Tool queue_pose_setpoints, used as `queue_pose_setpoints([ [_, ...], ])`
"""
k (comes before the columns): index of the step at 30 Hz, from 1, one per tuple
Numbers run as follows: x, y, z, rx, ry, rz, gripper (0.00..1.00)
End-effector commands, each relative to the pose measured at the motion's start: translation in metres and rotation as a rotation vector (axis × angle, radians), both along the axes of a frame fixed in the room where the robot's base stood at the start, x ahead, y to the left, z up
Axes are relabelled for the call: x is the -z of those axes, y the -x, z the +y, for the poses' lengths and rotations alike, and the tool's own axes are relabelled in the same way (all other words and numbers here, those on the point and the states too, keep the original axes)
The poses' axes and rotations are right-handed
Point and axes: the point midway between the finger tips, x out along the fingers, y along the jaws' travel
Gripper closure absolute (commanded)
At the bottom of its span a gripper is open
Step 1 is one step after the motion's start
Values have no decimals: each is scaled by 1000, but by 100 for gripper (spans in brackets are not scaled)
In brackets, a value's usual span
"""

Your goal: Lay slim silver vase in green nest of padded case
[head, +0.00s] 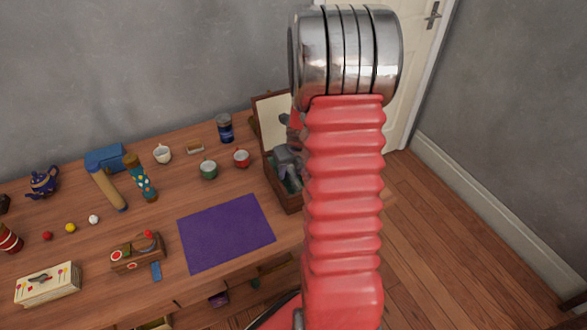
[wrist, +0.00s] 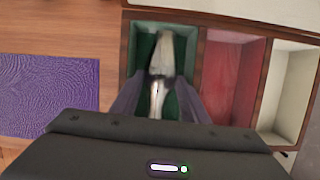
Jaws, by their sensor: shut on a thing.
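The slim silver vase (wrist: 161,66) is held between the two fingers of my gripper (wrist: 158,95), which is shut on it. In the wrist view the vase lies lengthwise over the green nest (wrist: 140,42) of the padded case (wrist: 199,24). I cannot tell whether it touches the padding. The near part of the vase is hidden by my gripper. In the head view my gripper (head: 287,160) is down at the open case (head: 285,198), and my arm hides much of the case and the vase.
Beside the green nest are a red nest (wrist: 222,75) and a cream nest (wrist: 290,90). A purple mat (head: 226,233) lies left of the case. A red cup (head: 241,158), a green cup (head: 209,169) and a blue tin (head: 225,128) stand close by on the table.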

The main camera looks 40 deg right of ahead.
Motion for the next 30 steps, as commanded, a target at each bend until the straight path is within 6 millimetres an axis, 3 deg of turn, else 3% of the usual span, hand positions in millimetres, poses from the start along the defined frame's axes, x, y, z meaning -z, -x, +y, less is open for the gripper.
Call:
queue_pose_setpoints([
  [8,4,0,0,0,0,-1,88],
  [9,4,0,0,0,0,-1,56],
  [12,4,0,0,0,0,0,51],
  [22,1,0,0,0,0,-1,51],
  [30,-21,6,1,0,2,-3,51],
])
